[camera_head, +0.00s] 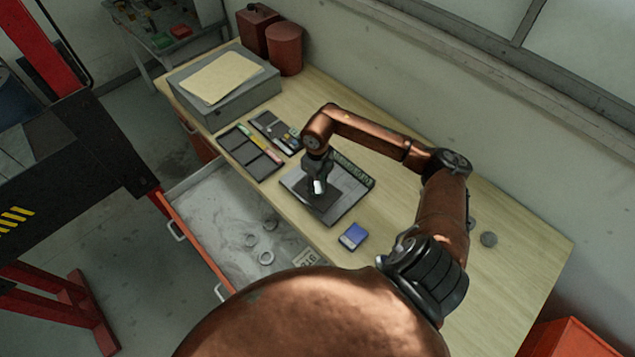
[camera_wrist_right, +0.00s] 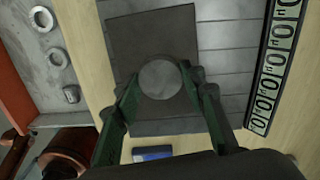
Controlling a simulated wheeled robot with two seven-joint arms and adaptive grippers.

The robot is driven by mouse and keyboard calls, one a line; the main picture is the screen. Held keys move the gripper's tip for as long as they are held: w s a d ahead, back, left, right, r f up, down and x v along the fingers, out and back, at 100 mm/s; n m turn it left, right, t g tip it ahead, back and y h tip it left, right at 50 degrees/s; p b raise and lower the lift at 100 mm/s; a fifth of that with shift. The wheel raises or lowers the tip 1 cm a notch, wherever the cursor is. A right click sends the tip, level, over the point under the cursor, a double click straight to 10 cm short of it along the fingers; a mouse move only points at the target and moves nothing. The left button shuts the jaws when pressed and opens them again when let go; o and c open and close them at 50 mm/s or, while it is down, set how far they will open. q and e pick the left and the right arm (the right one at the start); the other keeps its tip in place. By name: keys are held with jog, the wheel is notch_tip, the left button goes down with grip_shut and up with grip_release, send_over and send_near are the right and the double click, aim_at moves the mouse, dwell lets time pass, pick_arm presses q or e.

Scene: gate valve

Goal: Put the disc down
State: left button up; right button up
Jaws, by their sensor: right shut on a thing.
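A plain grey disc (camera_wrist_right: 160,79) sits between the fingertips of my right gripper (camera_head: 318,188); the wrist view shows the right gripper (camera_wrist_right: 161,85) shut on it. The disc is over a dark square pad (camera_wrist_right: 125,40) on a grey tray (camera_wrist_right: 228,50). I cannot tell whether the disc touches the pad. In the head view the tray (camera_head: 348,214) lies on the workbench and the gripper points down at the dark pad (camera_head: 325,205). The gripper hides most of the disc there. My left gripper is not in view.
A blue box (camera_head: 353,236) lies near the tray. An open drawer (camera_head: 222,226) with several rings is at the front. Dark organizer trays (camera_head: 250,151), a grey case (camera_head: 222,92) and a red canister (camera_head: 286,49) stand further left. The bench's right side is mostly clear.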

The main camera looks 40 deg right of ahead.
aim_at(317, 187)
jog(key=shift+f, duration=0.15)
jog(key=o, duration=1.5)
jog(key=shift+c, duration=0.2)
jog(key=shift+w+r, duration=0.1)
jog(key=shift+r, duration=0.3)
notch_tip(317, 187, up, 12)
jog(key=b, duration=0.2)
jog(key=shift+f+b, duration=0.2)
jog(key=shift+b, duration=0.15)
